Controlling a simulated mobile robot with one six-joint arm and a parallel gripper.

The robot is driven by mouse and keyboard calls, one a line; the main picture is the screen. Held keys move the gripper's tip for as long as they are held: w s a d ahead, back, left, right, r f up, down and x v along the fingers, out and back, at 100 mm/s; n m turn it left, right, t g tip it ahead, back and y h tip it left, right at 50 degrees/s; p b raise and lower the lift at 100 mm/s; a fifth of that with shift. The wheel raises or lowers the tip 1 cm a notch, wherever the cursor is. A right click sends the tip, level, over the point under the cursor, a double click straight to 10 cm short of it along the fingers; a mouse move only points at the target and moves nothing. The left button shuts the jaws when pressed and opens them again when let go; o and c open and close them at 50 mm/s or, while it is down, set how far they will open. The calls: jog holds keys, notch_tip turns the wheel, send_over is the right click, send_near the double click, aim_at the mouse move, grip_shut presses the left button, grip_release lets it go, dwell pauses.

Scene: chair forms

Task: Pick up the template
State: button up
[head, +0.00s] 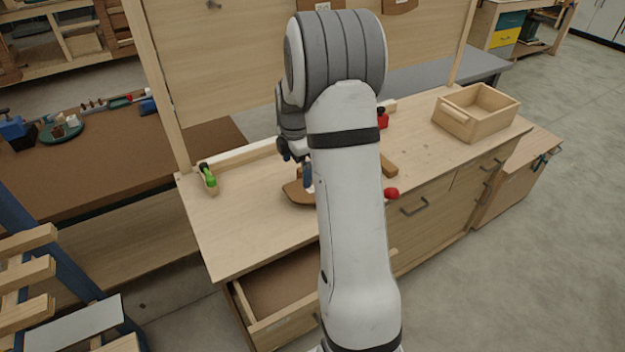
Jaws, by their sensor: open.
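A brown flat piece with a curved edge (297,194), which looks like the template, lies on the light wooden workbench (245,225). My arm hides its right part. My gripper (297,168) is open, fingers down, just above the far side of this piece. A small pale patch shows by one fingertip. I cannot tell whether the fingers touch the piece or stand around it.
An open wooden box (478,112) stands at the bench's right end. A green-handled tool (209,178) lies at the left. A red knob-like thing (391,193) and a brown block (388,166) show right of my arm. An open drawer (285,290) juts out in front.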

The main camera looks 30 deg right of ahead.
aim_at(299, 192)
jog(key=shift+w+d+f, duration=0.1)
jog(key=shift+d+f, duration=0.05)
jog(key=shift+f, duration=0.3)
notch_tip(299, 192, down, 7)
jog(key=shift+d+f+p, duration=0.1)
jog(key=shift+p, duration=0.9)
jog(key=c, duration=0.7)
notch_tip(299, 192, up, 10)
jog(key=shift+r+b, duration=0.1)
jog(key=shift+b, duration=0.85)
